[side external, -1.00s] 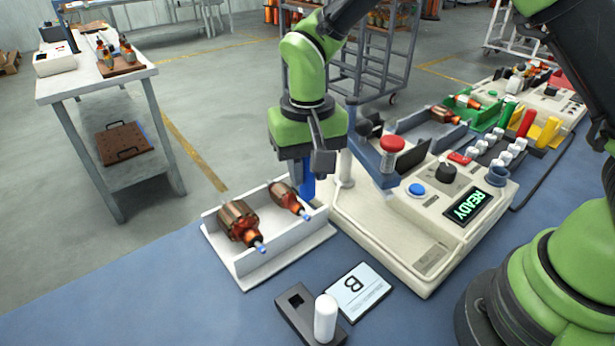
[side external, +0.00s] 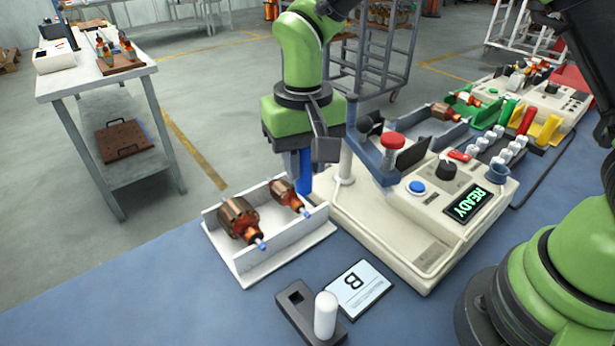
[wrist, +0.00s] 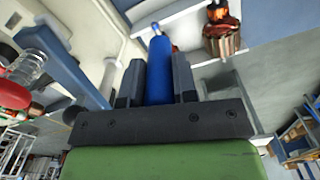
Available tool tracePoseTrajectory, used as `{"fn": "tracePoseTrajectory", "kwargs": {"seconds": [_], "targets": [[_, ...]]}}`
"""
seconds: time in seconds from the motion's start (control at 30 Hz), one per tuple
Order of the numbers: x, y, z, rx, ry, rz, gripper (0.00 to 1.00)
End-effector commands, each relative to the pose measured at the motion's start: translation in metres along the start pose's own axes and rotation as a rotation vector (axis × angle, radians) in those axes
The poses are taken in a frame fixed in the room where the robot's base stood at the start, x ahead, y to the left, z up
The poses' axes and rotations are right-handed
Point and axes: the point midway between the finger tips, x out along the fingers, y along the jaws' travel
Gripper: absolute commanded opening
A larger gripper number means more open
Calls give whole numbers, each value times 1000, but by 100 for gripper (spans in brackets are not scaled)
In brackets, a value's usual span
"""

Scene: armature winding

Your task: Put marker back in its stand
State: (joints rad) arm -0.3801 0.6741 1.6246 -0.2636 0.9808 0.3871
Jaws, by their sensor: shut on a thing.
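The blue marker (side external: 306,178) hangs below my gripper (side external: 304,162), beside the white tray and the beige machine. In the wrist view the marker (wrist: 158,72) stands lengthwise between the two dark fingers of my gripper (wrist: 157,66), which is shut on it. Its pale tip points away from the palm. A dark block (side external: 294,300) with a square hole at its left end lies on the blue table at the front and looks like the stand. A white upright cylinder (side external: 325,316) stands at its right end. My fingers are mostly hidden in the side view.
A white tray (side external: 243,277) holds two copper armatures (side external: 238,220). The beige machine (side external: 405,239) with a red knob (side external: 392,142) and READY display is to the right. The blue table front left is clear.

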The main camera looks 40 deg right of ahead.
Motion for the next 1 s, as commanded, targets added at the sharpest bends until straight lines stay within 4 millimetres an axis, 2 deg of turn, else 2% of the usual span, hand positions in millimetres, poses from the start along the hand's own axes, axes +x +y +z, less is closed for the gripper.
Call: {"fn": "tracePoseTrajectory", "kwargs": {"seconds": [0.2,0.3,0.4,0.53,1.0], "targets": [[20,-39,61,-278,-3,3,3],[27,-50,85,-380,-2,1,3],[31,-54,100,-443,-2,0,3],[39,-56,105,-466,-2,0,3],[77,-56,104,-462,-2,-1,3]]}}
